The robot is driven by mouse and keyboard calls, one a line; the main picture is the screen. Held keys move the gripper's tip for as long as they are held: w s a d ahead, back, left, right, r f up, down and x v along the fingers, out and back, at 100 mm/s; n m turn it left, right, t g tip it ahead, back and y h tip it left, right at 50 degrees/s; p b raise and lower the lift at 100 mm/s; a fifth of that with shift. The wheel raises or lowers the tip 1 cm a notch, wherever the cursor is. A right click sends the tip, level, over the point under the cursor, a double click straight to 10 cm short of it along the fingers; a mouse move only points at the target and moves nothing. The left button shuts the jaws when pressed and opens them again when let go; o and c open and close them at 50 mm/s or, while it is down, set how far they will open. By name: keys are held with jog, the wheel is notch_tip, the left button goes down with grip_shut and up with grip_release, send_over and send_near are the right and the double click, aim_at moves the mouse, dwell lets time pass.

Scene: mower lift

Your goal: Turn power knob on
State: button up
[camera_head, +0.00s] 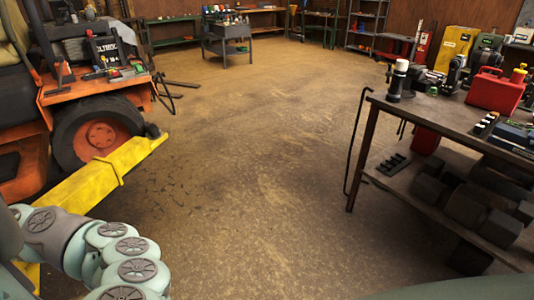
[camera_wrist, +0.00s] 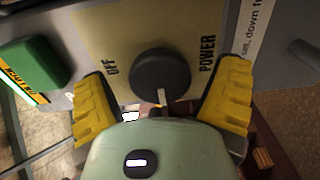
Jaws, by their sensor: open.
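In the wrist view, the round black power knob (camera_wrist: 160,75) sits on a beige panel plate (camera_wrist: 104,25). The plate reads OFF to the left of the knob and POWER to the right. A pale strip shows at the knob's lower edge; I cannot tell whether it is the knob's pointer. My gripper (camera_wrist: 161,103) is open, with one yellow finger on each side of the knob. Gaps show between both fingers and the knob. In the head view, the knob and gripper are out of sight.
A green button (camera_wrist: 35,62) is left of the plate, near the left finger. A grey peg (camera_wrist: 304,54) is at the right. In the head view, the yellow lift (camera_head: 105,172) stands by the orange mower (camera_head: 95,95), and a workbench (camera_head: 425,118) is right. Open floor lies between.

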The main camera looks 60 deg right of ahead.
jog(key=v, duration=1.2)
jog(key=shift+a+r, duration=0.1)
